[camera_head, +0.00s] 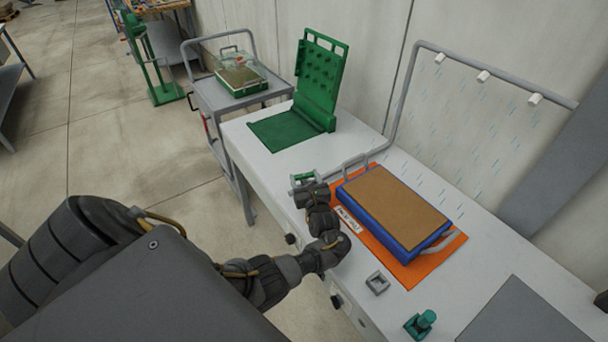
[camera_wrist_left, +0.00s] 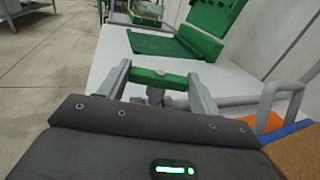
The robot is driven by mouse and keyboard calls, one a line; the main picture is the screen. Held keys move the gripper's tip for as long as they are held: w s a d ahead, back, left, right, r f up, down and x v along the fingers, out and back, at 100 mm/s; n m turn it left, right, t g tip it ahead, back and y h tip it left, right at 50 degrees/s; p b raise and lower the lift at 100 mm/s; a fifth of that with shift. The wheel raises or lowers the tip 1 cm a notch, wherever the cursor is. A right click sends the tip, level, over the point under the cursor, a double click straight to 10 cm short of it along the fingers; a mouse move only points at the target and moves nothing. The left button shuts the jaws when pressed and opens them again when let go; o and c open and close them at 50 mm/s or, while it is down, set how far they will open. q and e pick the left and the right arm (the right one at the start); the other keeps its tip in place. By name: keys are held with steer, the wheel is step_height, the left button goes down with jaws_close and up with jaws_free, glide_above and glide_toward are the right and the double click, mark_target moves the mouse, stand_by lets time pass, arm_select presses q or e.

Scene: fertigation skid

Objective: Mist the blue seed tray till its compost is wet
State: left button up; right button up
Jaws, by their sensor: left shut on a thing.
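The blue seed tray (camera_head: 387,239) sits on an orange mat (camera_head: 412,274), filled level with light brown compost (camera_head: 394,205). A corner of the tray (camera_wrist_left: 286,132) shows in the left wrist view. A grey pipe (camera_head: 401,90) with white nozzles (camera_head: 483,76) arches behind the tray, and pale blue streaks of mist fall from them. My left gripper (camera_head: 303,179) is shut on the green valve handle (camera_wrist_left: 158,78) at the pipe's near end, left of the tray. The handle lies crosswise between the fingers. My right gripper is not in view.
A green hinged press or plate (camera_head: 318,82) stands open at the back of the white bench (camera_head: 235,133). A grey cart (camera_head: 212,96) holds a covered tray (camera_head: 240,77). A small grey square holder (camera_head: 377,283) and a teal knob-like part (camera_head: 420,323) lie in front.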

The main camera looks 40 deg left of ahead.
arm_select(q)
steer(key=shift+w+d+n+g+y, duration=0.15)
steer(key=shift+n+g+y, duration=0.25)
steer(key=shift+n+g, duration=0.35)
steer(key=shift+g+b, duration=0.3)
steer(key=shift+g, duration=0.05)
steer(key=o, duration=1)
